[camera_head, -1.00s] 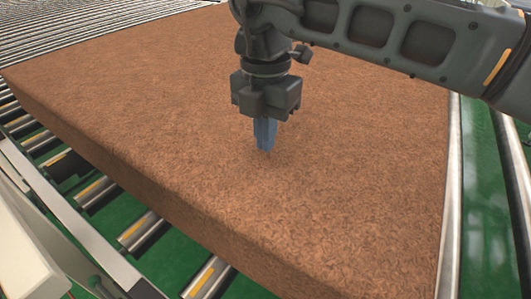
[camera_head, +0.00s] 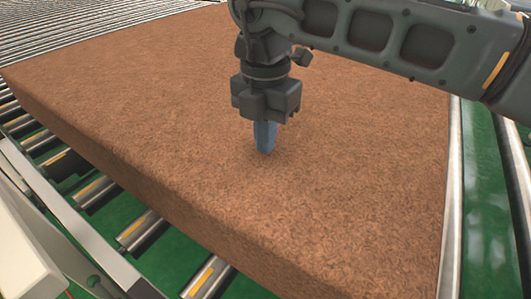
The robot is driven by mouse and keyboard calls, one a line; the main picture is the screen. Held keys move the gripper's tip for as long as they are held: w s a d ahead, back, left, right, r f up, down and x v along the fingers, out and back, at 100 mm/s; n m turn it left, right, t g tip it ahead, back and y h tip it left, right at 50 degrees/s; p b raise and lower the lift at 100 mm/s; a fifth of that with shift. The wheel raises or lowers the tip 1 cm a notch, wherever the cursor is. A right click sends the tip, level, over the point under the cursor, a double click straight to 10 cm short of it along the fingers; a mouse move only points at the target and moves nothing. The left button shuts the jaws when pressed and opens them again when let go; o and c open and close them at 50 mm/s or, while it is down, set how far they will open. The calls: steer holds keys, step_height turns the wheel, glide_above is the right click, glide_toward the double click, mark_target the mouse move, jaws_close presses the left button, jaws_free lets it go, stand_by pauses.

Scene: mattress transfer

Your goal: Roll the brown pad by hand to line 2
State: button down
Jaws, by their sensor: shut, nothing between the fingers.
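The brown pad (camera_head: 160,120) is a large, thick, flat slab with a coarse surface. It lies on a roller conveyor (camera_head: 140,232) and fills most of the view. My gripper (camera_head: 265,150) points straight down over the middle of the pad, with its bluish fingers shut together and nothing between them. The fingertips are at or very close to the pad's top surface; I cannot tell whether they touch. The arm hides part of the pad's far right side. No line number shows.
More closely spaced rollers (camera_head: 75,28) run beyond the pad at the top left. A metal rail (camera_head: 453,190) runs along the pad's right edge, with green floor (camera_head: 486,200) beyond it. A pale panel (camera_head: 25,255) stands at the lower left.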

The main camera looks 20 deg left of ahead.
mark_target(343, 187)
steer(key=shift+f, duration=0.65)
stand_by(0.3)
steer(key=shift+d, duration=0.15)
steer(key=shift+d, duration=0.5)
steer(key=shift+s+d+f, duration=0.1)
steer(key=shift+s+d, duration=0.25)
steer(key=shift+d, duration=1.8)
steer(key=shift+s+d+r, duration=0.1)
steer(key=shift+s+d, duration=0.25)
steer(key=shift+d, duration=1.85)
steer(key=shift+s+d+f, duration=0.1)
steer(key=shift+s+d, duration=0.25)
steer(key=shift+d, duration=1.8)
steer(key=s+d+b, duration=0.2)
steer(key=d+b, duration=0.3)
steer(key=d, duration=1.3)
steer(key=shift+s+d, duration=0.2)
steer(key=shift+s, duration=0.1)
step_height(343, 187, up, 8)
steer(key=p, duration=0.2)
steer(key=shift+f+p, duration=0.25)
steer(key=shift+p, duration=0.1)
